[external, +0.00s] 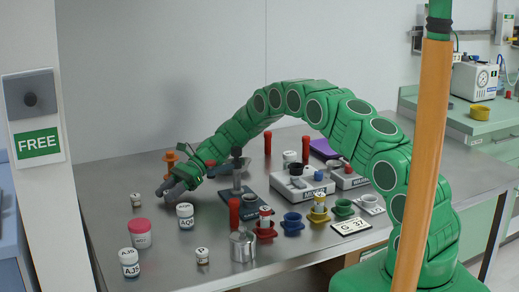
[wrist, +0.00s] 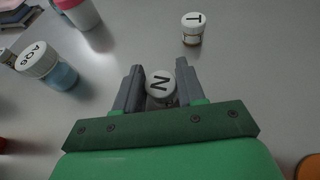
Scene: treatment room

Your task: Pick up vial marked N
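The vial marked N (wrist: 161,84) has a white cap with a black N and stands between the two grey fingers of my gripper (wrist: 159,68) in the wrist view. The fingers are spread, one on each side of the cap, with little room beside it; I cannot tell whether either touches it. In the external view my gripper (external: 170,184) is low over the table at the left, and the vial N is hidden there. A vial marked T (wrist: 191,29) stands beyond the fingertips, slightly right.
A jar marked AQ6 (external: 185,216) and a red-lidded jar (external: 140,234) stand near my gripper. A jar marked AJ5 (external: 130,263) and a vial marked P (external: 202,256) are nearer the front. Cups and labelled blocks fill the table's middle; the table's back left is clear.

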